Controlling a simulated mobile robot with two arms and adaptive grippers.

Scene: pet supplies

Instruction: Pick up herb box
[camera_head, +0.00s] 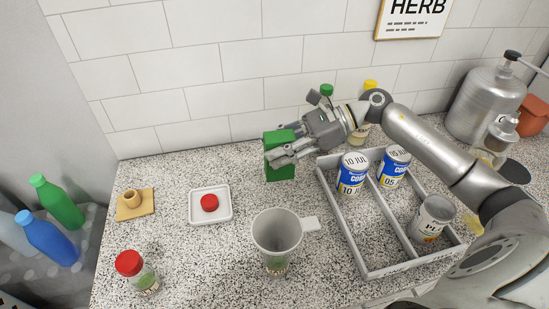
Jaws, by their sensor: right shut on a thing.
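The herb box is a green box (281,170) near the back middle of the counter. My right gripper (285,150) reaches it from the right and is shut on it, with its fingers at the upper part. Part of the box is hidden behind the fingers. I cannot tell whether the box touches the counter. My left gripper is not in the head view.
A grey divided tray (366,268) with several cans stands right of the box. A grey measuring cup (277,232) is in front. A white dish (223,214) with a red lid, a red-capped jar (145,280) and a tan holder (148,208) are left.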

